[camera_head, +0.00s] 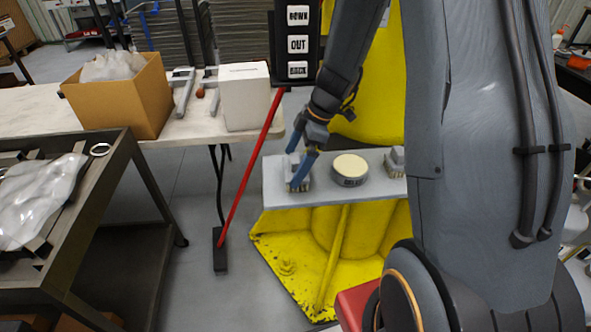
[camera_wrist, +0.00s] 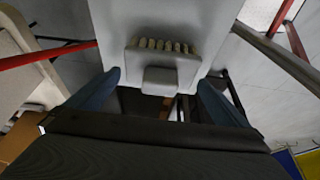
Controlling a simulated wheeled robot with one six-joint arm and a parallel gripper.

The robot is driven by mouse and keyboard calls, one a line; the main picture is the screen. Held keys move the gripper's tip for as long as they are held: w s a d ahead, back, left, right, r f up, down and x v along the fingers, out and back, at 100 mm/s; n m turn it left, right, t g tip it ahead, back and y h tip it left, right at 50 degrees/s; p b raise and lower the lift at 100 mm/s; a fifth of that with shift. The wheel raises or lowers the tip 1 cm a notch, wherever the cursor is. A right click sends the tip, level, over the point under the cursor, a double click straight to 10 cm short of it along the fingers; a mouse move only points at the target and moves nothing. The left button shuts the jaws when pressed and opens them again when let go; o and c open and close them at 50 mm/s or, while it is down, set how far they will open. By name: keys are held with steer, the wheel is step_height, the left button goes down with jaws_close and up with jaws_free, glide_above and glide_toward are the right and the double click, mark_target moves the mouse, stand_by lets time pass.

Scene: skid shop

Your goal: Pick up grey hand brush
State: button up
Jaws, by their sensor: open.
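A grey hand brush (camera_head: 297,176) with pale bristles sits at the left end of a grey shelf (camera_head: 325,192). My gripper (camera_head: 299,165) is at this brush, its blue fingers partly covering it. In the wrist view the brush (camera_wrist: 165,66) shows its grey body, a block-like handle and a row of bristles at the far edge. The open fingers (camera_wrist: 158,82) stand one on each side of the handle, with gaps between. A second similar grey brush (camera_head: 396,160) sits at the right end of the shelf, partly hidden by my arm.
A round tin with a cream lid (camera_head: 350,168) stands mid-shelf between the brushes. The shelf is fixed to a yellow machine column (camera_head: 372,115). A red-handled broom (camera_head: 245,170) leans just left. A dark cart (camera_head: 115,190) and a table with a cardboard box (camera_head: 120,103) are further left.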

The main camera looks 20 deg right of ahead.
mark_target(290, 168)
steer(key=shift+p+x, duration=0.55)
steer(key=shift+x, duration=1.15)
steer(key=c, duration=0.9)
steer(key=shift+c, duration=0.2)
